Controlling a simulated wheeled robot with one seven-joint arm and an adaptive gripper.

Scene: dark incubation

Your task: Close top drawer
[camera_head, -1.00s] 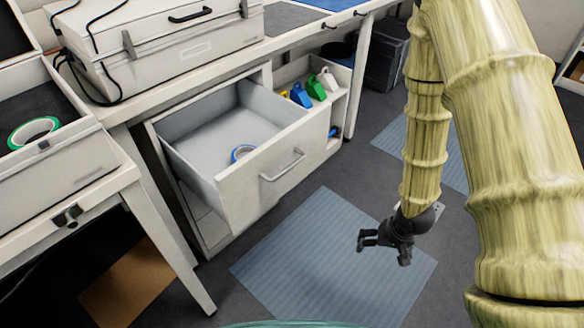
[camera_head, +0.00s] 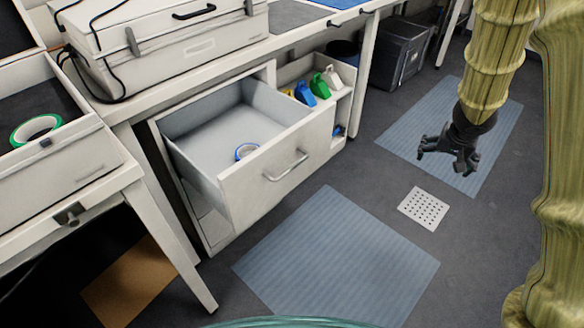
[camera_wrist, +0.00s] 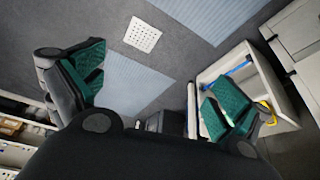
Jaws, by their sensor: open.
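The top drawer (camera_head: 245,182) under the bench is pulled well out, with its bar handle (camera_head: 286,166) on the front. A blue roll of tape (camera_head: 246,151) lies inside it. My gripper (camera_head: 440,158) is open and empty, above the floor to the right of the drawer and clear of it. In the wrist view, its two green-padded fingers (camera_wrist: 155,92) are spread apart with nothing between them. I cannot tell whether the drawer shows in the wrist view.
An open shelf with coloured bottles (camera_head: 319,86) is right of the drawer. A white case (camera_head: 160,60) stands on the bench above. A dark bin (camera_head: 395,55) is farther back. Blue mats (camera_head: 335,255) and a perforated plate (camera_head: 423,208) lie on the otherwise clear floor before the drawer.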

